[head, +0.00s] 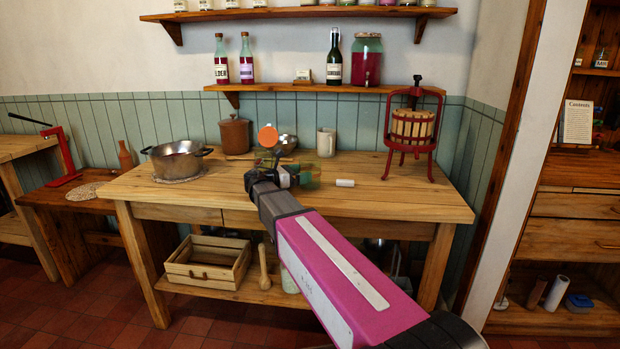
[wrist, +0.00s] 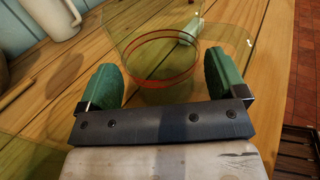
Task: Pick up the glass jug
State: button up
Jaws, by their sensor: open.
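The glass jug (wrist: 145,45) is clear, yellow-green glass with a reddish ring around it. In the wrist view it stands in front of my gripper, and its lower part reaches between the two green finger pads. My gripper (wrist: 163,80) is open, with one pad on each side of the jug; I cannot tell whether either pad touches the glass. In the head view my gripper (head: 298,178) is low over the worktable, and the jug (head: 313,172) is a faint greenish shape there, partly hidden by my wrist.
The worktable (head: 420,199) also holds a pot (head: 177,158), a brown canister (head: 235,135), a pale mug (head: 326,142), a small white cylinder (head: 345,183) and a red fruit press (head: 412,125). A bottle shelf (head: 300,87) hangs above. The table's front right is clear.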

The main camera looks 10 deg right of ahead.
jog(key=x, duration=0.3)
jog(key=shift+w+d, duration=0.1)
jog(key=shift+d, duration=0.15)
jog(key=c, duration=0.8)
jog(key=shift+r, duration=0.1)
jog(key=shift+c, duration=0.2)
